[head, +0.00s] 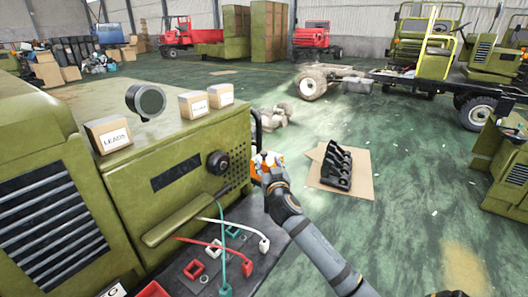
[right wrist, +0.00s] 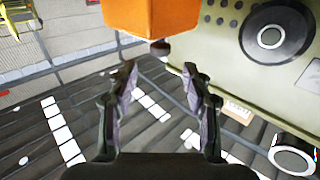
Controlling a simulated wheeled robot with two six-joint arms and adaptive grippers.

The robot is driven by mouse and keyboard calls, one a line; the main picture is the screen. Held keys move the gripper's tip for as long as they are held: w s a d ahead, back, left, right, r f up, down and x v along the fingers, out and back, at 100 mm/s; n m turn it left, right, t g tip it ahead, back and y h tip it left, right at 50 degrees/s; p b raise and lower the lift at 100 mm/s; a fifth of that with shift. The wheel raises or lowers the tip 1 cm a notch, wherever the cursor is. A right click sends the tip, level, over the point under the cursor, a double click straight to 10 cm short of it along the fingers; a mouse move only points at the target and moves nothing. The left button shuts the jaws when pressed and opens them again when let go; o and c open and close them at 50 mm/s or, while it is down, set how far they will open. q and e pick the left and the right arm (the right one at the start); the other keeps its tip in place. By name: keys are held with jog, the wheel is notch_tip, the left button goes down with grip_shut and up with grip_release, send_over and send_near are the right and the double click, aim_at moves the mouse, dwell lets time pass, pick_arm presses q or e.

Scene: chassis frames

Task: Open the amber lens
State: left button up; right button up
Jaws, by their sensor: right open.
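The amber lens (head: 257,169) is an orange, box-like piece at the right end of the green machine's front, mostly covered by my right gripper in the head view. In the right wrist view the amber lens (right wrist: 150,14) is at the top edge, cut off by the frame, with a small dark knob (right wrist: 160,48) on its near side. My right gripper (right wrist: 160,68) is open, with nothing between its fingers. Its fingertips point toward the lens, and the small knob shows just beyond the gap between them. My left gripper is not in view.
The green machine (head: 150,165) bears a round black dial (head: 218,163) and cardboard boxes on top. A dark shelf with white, teal and red leads (head: 235,222) lies below. A black part (head: 337,166) rests on cardboard on the floor.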

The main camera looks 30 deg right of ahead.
aim_at(264, 154)
jog(key=p+x, duration=0.1)
jog(key=x, duration=0.6)
jog(key=shift+w, duration=0.2)
jog(key=shift+f, duration=0.1)
grip_shut()
